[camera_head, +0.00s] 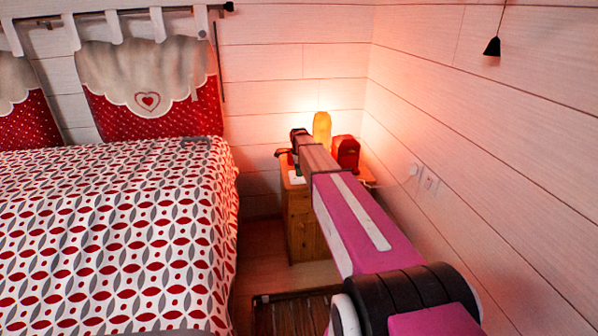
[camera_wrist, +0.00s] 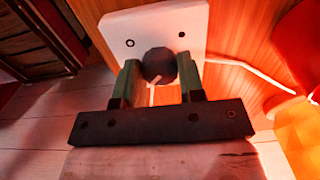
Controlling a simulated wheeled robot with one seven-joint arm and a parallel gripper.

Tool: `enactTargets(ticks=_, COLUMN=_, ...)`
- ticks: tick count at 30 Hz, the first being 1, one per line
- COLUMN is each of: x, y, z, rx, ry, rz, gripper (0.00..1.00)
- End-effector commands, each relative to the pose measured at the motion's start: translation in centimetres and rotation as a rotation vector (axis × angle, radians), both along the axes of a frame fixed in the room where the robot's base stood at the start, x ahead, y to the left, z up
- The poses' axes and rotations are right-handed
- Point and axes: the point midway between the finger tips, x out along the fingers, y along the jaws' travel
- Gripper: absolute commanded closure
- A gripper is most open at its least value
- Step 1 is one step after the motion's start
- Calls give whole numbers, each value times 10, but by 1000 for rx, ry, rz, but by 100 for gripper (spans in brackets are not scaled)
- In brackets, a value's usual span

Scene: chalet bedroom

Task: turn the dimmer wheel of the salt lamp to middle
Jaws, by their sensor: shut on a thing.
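The dimmer is a white plate (camera_wrist: 190,18) with a dark round wheel (camera_wrist: 158,60), seen in the wrist view on the orange-lit wood. Two small dark round marks show on the plate. A pale line at the wheel's lower edge points down towards my gripper. My gripper (camera_wrist: 159,76) has one finger on each side of the wheel and is shut on it. The salt lamp (camera_head: 322,130) glows yellow-orange on the nightstand in the head view. A glowing yellow-orange shape, probably the lamp, shows at the wrist view's lower right.
The wooden nightstand (camera_head: 299,222) stands between the bed (camera_head: 120,235) and the right wall. A red object (camera_head: 345,151) stands right of the lamp, close to my arm. A pale cord (camera_wrist: 250,72) runs right from the plate. A strip of floor is free beside the bed.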

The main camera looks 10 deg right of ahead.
Motion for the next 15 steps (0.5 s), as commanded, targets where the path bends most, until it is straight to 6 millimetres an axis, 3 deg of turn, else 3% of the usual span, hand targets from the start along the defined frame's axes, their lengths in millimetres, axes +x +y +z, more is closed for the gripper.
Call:
enactTargets(ticks=8, x=0, y=0, z=0, rx=0, ry=0, rz=70, gripper=87)
enactTargets(ticks=15, x=0, y=0, z=0, rx=0, ry=0, rz=242, gripper=87)
